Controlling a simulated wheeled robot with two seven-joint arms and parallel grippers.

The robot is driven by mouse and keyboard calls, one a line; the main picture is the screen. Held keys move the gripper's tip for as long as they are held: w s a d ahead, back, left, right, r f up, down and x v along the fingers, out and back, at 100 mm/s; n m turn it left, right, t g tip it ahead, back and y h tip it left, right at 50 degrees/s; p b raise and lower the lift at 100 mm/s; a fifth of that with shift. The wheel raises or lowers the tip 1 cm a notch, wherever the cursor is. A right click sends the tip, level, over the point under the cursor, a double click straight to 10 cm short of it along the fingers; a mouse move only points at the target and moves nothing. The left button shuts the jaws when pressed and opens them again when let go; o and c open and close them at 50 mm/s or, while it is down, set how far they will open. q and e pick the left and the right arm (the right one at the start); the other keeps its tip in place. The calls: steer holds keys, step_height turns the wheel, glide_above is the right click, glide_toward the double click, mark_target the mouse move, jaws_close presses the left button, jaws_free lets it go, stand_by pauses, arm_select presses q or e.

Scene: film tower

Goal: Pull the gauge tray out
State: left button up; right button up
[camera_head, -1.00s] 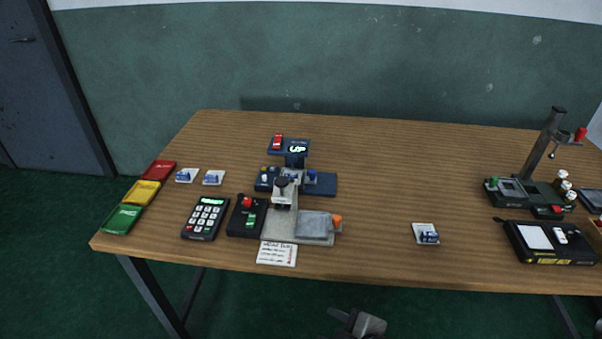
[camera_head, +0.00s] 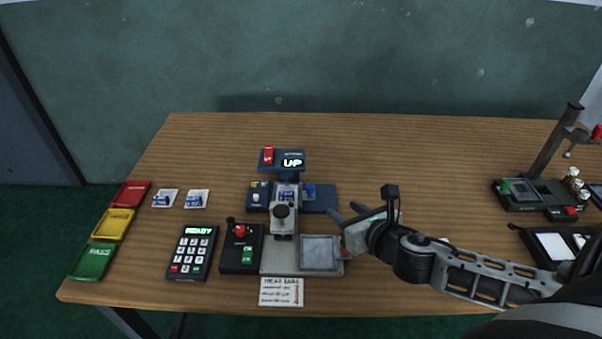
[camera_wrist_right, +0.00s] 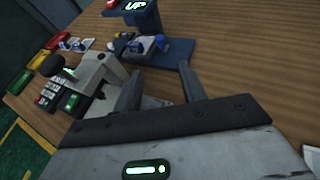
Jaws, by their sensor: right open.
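The gauge tray (camera_head: 320,252) is a grey square tray at the right of the grey gauge base, near the table's front edge. Its orange knob (camera_head: 346,254) shows only partly, beside and below my right gripper. The gauge's upright head (camera_head: 283,215) with a dark round knob stands left of the tray. My right gripper (camera_head: 343,211) is open, with its fingers pointing left above the tray's right edge, apart from the knob as far as I can tell. In the right wrist view its fingers (camera_wrist_right: 160,88) are spread with nothing clearly between them. My left gripper is out of view.
A keypad (camera_head: 192,252) and a black joystick box (camera_head: 242,248) stand left of the gauge. A blue unit with an "UP" display (camera_head: 292,162) stands behind it. A note card (camera_head: 282,291) lies in front. Red, yellow and green trays (camera_head: 113,223) are far left.

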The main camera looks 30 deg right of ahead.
steer(key=shift+w+f, duration=0.15)
steer(key=shift+w, duration=0.4)
glide_toward(312, 189)
steer(key=x, duration=0.8)
steer(key=shift+b, duration=0.4)
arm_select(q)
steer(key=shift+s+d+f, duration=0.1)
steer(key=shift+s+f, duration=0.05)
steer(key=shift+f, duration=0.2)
arm_select(e)
steer(key=shift+x, duration=0.75)
